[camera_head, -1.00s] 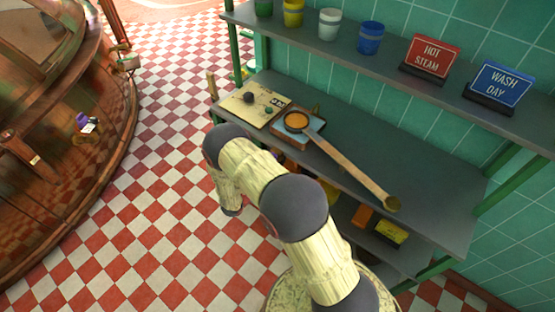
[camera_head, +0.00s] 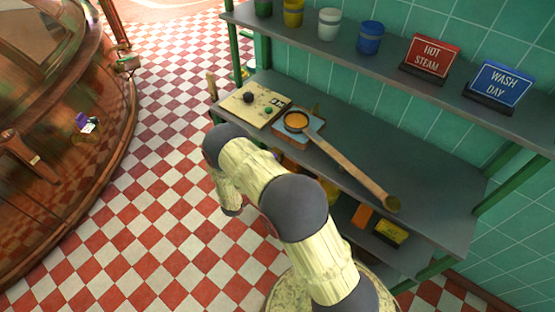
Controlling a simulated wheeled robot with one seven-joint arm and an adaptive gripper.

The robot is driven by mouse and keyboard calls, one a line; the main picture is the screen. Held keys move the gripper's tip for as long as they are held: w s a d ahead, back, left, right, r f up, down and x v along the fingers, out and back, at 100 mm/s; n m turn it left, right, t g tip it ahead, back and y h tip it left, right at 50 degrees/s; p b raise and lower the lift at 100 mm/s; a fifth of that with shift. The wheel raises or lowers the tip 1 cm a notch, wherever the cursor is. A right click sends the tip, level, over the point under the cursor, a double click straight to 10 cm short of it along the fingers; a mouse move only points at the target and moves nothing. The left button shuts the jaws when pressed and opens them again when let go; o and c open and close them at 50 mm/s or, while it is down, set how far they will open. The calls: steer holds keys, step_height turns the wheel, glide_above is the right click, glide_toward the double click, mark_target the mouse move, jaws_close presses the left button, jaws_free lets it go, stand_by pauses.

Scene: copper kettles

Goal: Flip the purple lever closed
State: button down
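A small purple piece (camera_head: 82,119), which looks like the purple lever, is low on the side of the large copper kettle (camera_head: 45,215) at the left. A small white part (camera_head: 91,127) is beside it. It is too small for me to tell whether the lever is open or closed. My arm is folded in the middle of the picture, well to the right of the kettle and apart from it. Its far end bends down and away, and no gripper fingers can be made out.
A grey bench (camera_head: 430,212) stands at the right, holding a long-handled ladle (camera_head: 345,165) and a board (camera_head: 243,108). A shelf (camera_head: 395,58) above carries jars and signs. Red-and-white checkered floor (camera_head: 150,215) lies clear between kettle and bench.

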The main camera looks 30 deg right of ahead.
steer(key=shift+w, duration=0.15)
steer(key=shift+w+a+r+m+b, duration=0.3)
steer(key=shift+w+r+m+b, duration=0.35)
steer(key=shift+m, duration=0.95)
steer(key=shift+w+a+r+m+b, duration=0.25)
steer(key=shift+w+r+m+b, duration=0.2)
steer(key=shift+w+m+b, duration=0.8)
steer(key=shift+w+a+r+m+b, duration=0.25)
steer(key=shift+r+m+b, duration=0.3)
steer(key=shift+m, duration=1.4)
steer(key=c, duration=1.6)
jaws_free()
steer(key=shift+c, duration=0.2)
steer(key=shift+s+a, duration=0.1)
steer(key=shift+a, duration=0.05)
